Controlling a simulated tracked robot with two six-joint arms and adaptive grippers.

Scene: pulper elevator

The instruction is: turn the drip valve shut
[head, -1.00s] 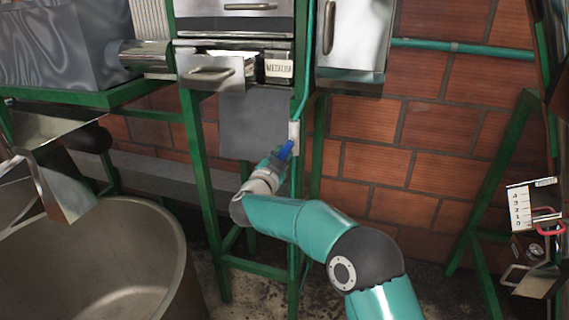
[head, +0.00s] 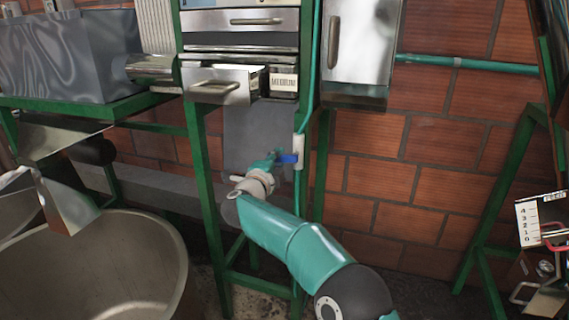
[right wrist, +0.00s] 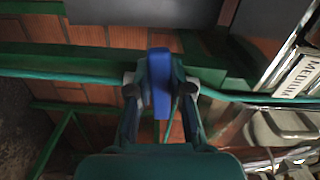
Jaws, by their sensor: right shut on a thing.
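The drip valve has a blue lever handle (head: 288,158) and a pale body (head: 299,148) on the thin green pipe beside the green frame post. In the head view the handle lies about level and points left from the valve body. My right gripper (head: 275,158) reaches it from the lower left and is shut on it. In the right wrist view the blue handle (right wrist: 160,82) stands between the two fingertips of my right gripper (right wrist: 160,88). The fingers hide part of the handle in the head view. My left gripper is not in view.
A metal drawer (head: 222,88) sticks out above the gripper, beside one labelled MEDIUM (head: 283,82). A steel cabinet (head: 360,45) hangs to the right. A large round metal vat (head: 150,240) stands at lower left. Green frame legs (head: 208,190) stand close to my arm.

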